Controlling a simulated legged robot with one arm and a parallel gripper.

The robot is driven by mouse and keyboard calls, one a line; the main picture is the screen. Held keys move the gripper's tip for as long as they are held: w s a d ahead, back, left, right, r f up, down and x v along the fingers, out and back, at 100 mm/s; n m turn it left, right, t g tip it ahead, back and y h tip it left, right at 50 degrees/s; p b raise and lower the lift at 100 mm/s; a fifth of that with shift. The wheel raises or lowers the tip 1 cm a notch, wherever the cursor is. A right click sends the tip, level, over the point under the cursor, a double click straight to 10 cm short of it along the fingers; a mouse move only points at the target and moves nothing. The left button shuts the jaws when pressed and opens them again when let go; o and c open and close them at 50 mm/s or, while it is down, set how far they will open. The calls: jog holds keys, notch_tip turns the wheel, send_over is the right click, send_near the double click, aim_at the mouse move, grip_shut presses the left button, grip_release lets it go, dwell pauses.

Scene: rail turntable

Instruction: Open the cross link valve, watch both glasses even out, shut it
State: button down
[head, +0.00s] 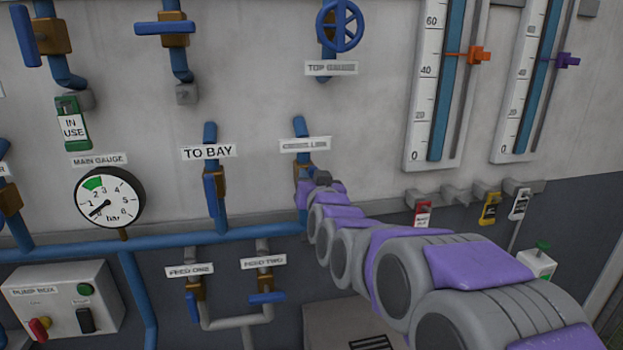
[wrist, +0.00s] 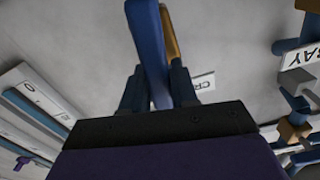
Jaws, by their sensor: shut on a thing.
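The cross link valve has a brass body (head: 306,170) below its label (head: 305,145). My gripper (head: 318,183) is at this valve. In the wrist view my gripper (wrist: 157,88) is shut on the blue lever (wrist: 147,40), which passes between the fingers. In the head view the lever (head: 302,195) hangs downward, partly hidden by my arm. The left glass (head: 458,80) has an orange pointer (head: 478,55) between 40 and 60. The right glass (head: 542,85) has a purple pointer (head: 567,60). Both show blue as far up as the frame reaches; their tops are cut off.
The TO BAY valve (head: 211,190) stands to the left, with the main gauge (head: 110,197) beyond it. The feed two lever (head: 267,298) lies crosswise below. Several tags, one red (head: 422,214), hang on hooks to the right. A pump box (head: 65,302) is at lower left.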

jog(key=shift+m, duration=0.3)
jog(key=m, duration=0.2)
jog(key=m+b, duration=0.1)
jog(key=shift+w+d+f+m, duration=0.1)
jog(key=shift+d+f+m, duration=0.2)
jog(key=shift+d+m, duration=0.1)
jog(key=shift+w+d+f+m+b, duration=0.15)
jog(key=shift+f+m+b, duration=0.15)
jog(key=shift+m, duration=1.65)
jog(key=shift+s+d+f+m+b, duration=0.2)
jog(key=shift+f+m, duration=0.25)
jog(key=shift+m, duration=1.45)
jog(key=shift+w+d+f+m+b, duration=0.1)
jog(key=shift+w+f+m+b, duration=0.2)
jog(key=shift+m, duration=1.65)
jog(key=shift+s+f, duration=0.1)
jog(key=shift+f, duration=0.05)
jog(key=c, duration=1.3)
grip_release()
jog(key=o, duration=0.3)
jog(key=shift+d, duration=0.25)
jog(key=shift+o, duration=0.2)
